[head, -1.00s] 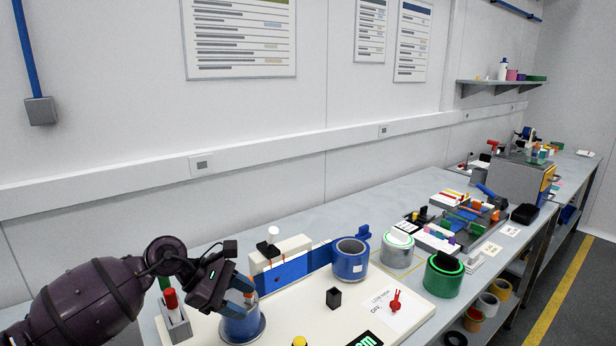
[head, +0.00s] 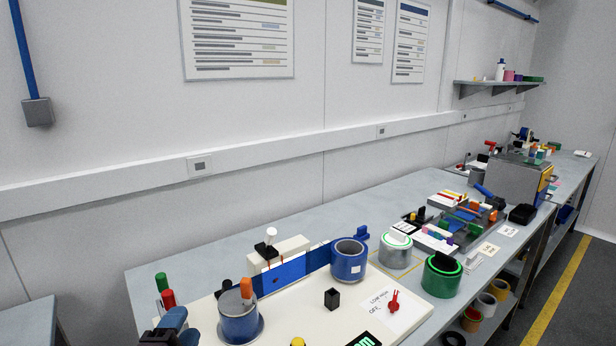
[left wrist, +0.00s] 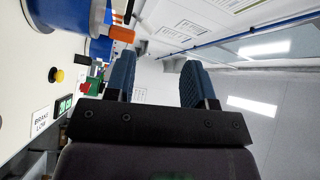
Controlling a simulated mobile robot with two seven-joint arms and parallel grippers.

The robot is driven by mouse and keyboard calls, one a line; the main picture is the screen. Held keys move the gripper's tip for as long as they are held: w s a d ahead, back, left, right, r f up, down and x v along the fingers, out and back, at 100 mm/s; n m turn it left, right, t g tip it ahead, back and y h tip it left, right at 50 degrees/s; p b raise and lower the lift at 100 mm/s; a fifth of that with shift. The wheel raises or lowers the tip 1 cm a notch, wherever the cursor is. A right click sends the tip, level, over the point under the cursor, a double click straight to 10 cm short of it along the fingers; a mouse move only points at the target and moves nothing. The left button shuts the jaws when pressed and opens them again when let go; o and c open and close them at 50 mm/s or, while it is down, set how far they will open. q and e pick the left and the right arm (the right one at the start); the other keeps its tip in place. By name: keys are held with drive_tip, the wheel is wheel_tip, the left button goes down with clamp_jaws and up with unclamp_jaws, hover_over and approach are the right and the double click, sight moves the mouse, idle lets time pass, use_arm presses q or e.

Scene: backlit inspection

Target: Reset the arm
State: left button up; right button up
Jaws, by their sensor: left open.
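My left gripper (head: 170,328) is at the bottom left edge of the head view, beside the blue cylinder (head: 239,318) on the cream board (head: 300,325). In the left wrist view its two blue fingers (left wrist: 158,80) are spread apart with nothing between them. The blue cylinder with an orange tab (head: 246,288) stands upright on the board and is apart from the fingers. It also shows at the top left of the wrist view (left wrist: 65,14). Most of my left arm is out of the head view. My right gripper is not in view.
A second blue cylinder (head: 349,263) stands at the board's back right, with a blue strip (head: 290,272) running to it. A red switch (head: 394,301) and black block (head: 332,298) are on the board. Red and green markers (head: 168,298) stand close behind the gripper. A green cylinder (head: 441,280) stands right.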

use_arm(q)
drive_tip(key=s+a+f+n+g+y, duration=0.4)
drive_tip(key=s+a+f+n+g, duration=0.2)
drive_tip(key=s+f+n+g, duration=0.35)
drive_tip(key=s+f+n+g+h, duration=0.1)
drive_tip(key=s+f+n+g, duration=0.2)
drive_tip(key=s, duration=0.5)
drive_tip(key=s+f+n+g+h, duration=0.1)
drive_tip(key=s+f+n+g, duration=0.2)
drive_tip(key=s, duration=0.6)
drive_tip(key=w+f+t, duration=0.7)
drive_tip(key=f+t, duration=0.1)
drive_tip(key=f, duration=0.1)
drive_tip(key=shift+w+d+f+h, duration=0.2)
drive_tip(key=shift+w+f+h, duration=0.1)
drive_tip(key=shift+w, duration=0.05)
drive_tip(key=shift+t, duration=0.25)
